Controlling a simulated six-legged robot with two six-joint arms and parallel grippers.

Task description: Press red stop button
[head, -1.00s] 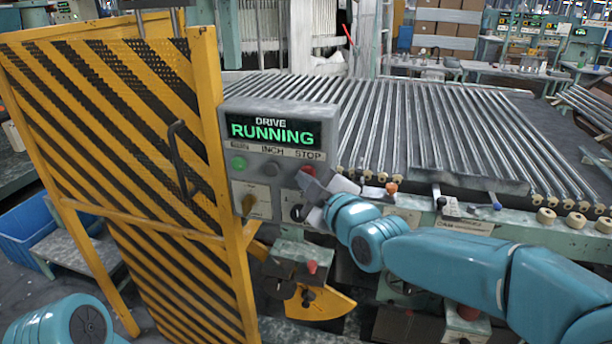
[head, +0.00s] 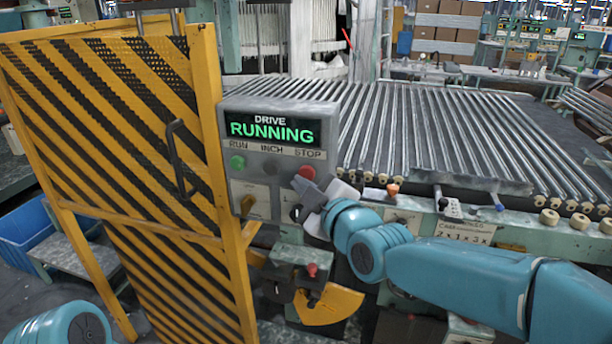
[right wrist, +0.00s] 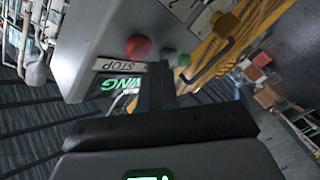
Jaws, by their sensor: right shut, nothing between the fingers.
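The red stop button (head: 306,172) is on the grey drive control box (head: 325,112), under the STOP label. In the right wrist view the red button (right wrist: 137,47) shows beside the tips of the closed fingers (right wrist: 158,72), with a small gap in the picture. I cannot tell how far the tips are from the panel. My left gripper is out of view.
A green RUN button (head: 238,162) and a dark INCH button (head: 271,167) sit left of the red one. A yellow knob (head: 247,204) is below them. A yellow-and-black striped guard (head: 120,150) stands close on the left. A roller conveyor (head: 440,130) runs behind.

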